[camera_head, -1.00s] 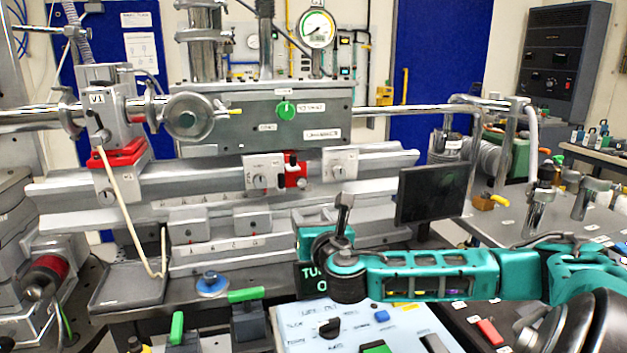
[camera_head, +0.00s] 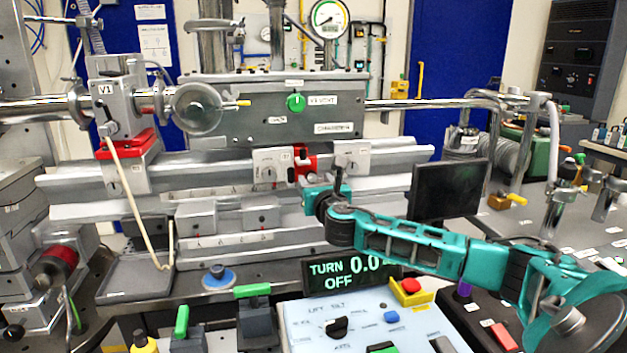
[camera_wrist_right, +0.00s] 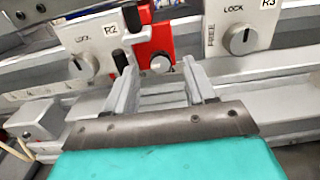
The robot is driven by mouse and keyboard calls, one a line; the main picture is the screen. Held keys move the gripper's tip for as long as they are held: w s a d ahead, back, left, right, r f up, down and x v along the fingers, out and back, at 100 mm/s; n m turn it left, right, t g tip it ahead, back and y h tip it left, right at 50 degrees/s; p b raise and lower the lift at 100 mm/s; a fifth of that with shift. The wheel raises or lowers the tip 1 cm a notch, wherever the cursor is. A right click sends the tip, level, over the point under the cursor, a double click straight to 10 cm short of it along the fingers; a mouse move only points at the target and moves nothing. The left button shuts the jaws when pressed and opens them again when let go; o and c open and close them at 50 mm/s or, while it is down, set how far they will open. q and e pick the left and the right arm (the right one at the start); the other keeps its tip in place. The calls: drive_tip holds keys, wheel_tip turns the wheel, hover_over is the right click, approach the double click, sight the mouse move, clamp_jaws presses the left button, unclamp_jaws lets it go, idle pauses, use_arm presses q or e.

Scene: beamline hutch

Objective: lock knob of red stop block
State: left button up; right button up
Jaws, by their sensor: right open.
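The red stop block (camera_head: 306,164) sits on the rail between two light-grey blocks, partly hidden behind my right gripper in the head view. In the right wrist view the red block (camera_wrist_right: 165,30) shows a grey lock knob (camera_wrist_right: 161,63) low on its front and a black part at its upper left. My right gripper (camera_wrist_right: 155,75) is open, its two fingers pointing at the red block, with the knob seen between the fingertips. I cannot tell whether they touch it. In the head view the right gripper (camera_head: 339,178) is just in front of the block. My left gripper is not in view.
Grey block R2 (camera_wrist_right: 88,58) with a knob stands left of the red block, and R3 (camera_wrist_right: 236,30) with a lock knob stands right. A display (camera_head: 345,272) reads TURN and OFF. A dark monitor (camera_head: 447,190) stands to the right. A control panel (camera_head: 365,318) lies in front.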

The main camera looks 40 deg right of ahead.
sight(311, 175)
drive_tip(key=shift+x, duration=1.5)
drive_tip(key=shift+c, duration=0.3)
clamp_jaws()
